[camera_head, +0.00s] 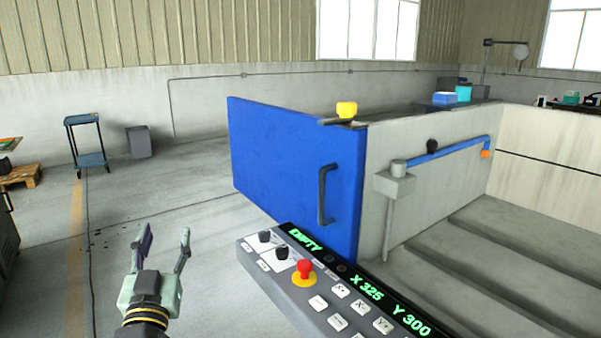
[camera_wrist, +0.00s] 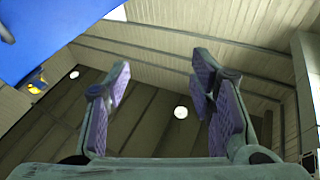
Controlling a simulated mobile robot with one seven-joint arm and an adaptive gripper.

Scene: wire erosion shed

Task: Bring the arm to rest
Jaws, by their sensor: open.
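My gripper (camera_head: 163,240) is at the lower left of the head view, pointing up, with its two fingers apart and nothing between them. It is to the left of the control panel and in front of the blue door, apart from both. The wrist camera looks upward. Most of my arm below the wrist is out of the head view.
The control panel (camera_head: 300,297) has a red stop button and reads EMPTY, X 325, Y 300. The blue door (camera_head: 285,170) with a dark handle joins a grey tank wall (camera_head: 430,200). A blue trolley (camera_head: 92,160) and grey bin (camera_head: 139,142) stand back left. The floor left is mostly clear.

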